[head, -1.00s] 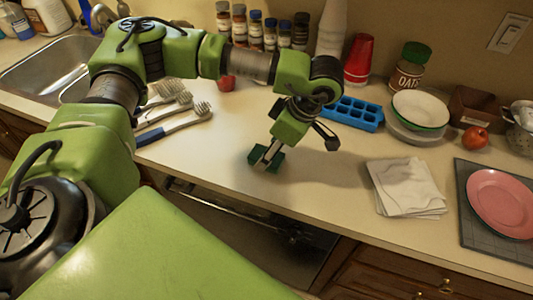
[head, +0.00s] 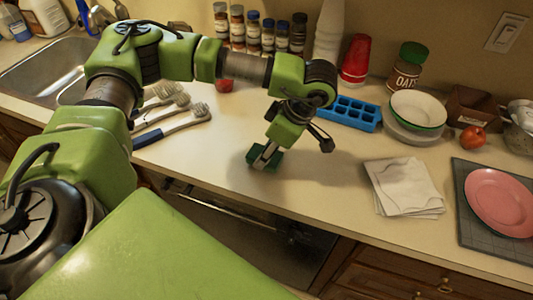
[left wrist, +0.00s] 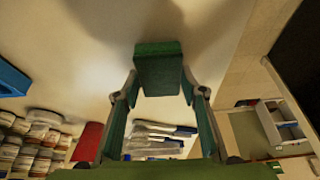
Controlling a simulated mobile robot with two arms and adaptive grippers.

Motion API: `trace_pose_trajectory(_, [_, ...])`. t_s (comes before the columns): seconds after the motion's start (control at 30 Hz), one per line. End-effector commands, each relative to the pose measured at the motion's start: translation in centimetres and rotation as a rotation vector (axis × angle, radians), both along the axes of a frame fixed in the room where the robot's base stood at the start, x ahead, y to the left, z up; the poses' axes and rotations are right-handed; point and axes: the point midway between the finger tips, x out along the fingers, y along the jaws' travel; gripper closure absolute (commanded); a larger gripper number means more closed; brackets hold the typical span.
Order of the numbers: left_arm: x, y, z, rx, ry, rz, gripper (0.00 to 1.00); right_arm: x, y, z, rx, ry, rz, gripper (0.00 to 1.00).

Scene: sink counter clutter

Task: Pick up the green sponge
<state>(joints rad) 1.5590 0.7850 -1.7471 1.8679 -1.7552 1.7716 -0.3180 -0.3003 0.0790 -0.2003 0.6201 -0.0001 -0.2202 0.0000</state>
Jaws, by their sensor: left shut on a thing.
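The green sponge (head: 262,161) is a small dark green block near the front middle of the counter in the head view. My left gripper (head: 267,154) comes down on it from above, with its fingers shut on the sponge. In the left wrist view the sponge (left wrist: 158,68) sits between the two fingertips (left wrist: 160,88), one on each side. A shadow lies beside it on the counter; I cannot tell whether its underside touches the surface. My right gripper is not in view.
Several brushes (head: 172,127) lie to the left, near the sink (head: 50,70). A blue ice tray (head: 352,113) is behind the gripper. A folded white cloth (head: 405,187) and a pink plate (head: 500,203) lie to the right. The counter around the sponge is clear.

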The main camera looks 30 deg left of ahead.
Motion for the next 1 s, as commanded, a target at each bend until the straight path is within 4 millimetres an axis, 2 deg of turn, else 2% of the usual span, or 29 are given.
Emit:
trace_pose_trajectory(0.2, [-0.2,-0.3,2.6,-0.003,-0.005,-0.003,0.73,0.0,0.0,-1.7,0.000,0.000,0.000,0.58])
trace_pose_trajectory(0.5, [-5.1,-3.7,9.1,0.000,-0.007,-0.010,0.73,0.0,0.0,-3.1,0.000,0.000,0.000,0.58])
trace_pose_trajectory(0.73, [-9.3,-6.6,11.2,0.001,-0.004,-0.007,0.73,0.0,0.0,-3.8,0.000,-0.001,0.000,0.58])
trace_pose_trajectory(1.0, [-11.3,-8.0,12.3,-0.001,-0.002,-0.001,0.73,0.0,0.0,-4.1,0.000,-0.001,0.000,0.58])
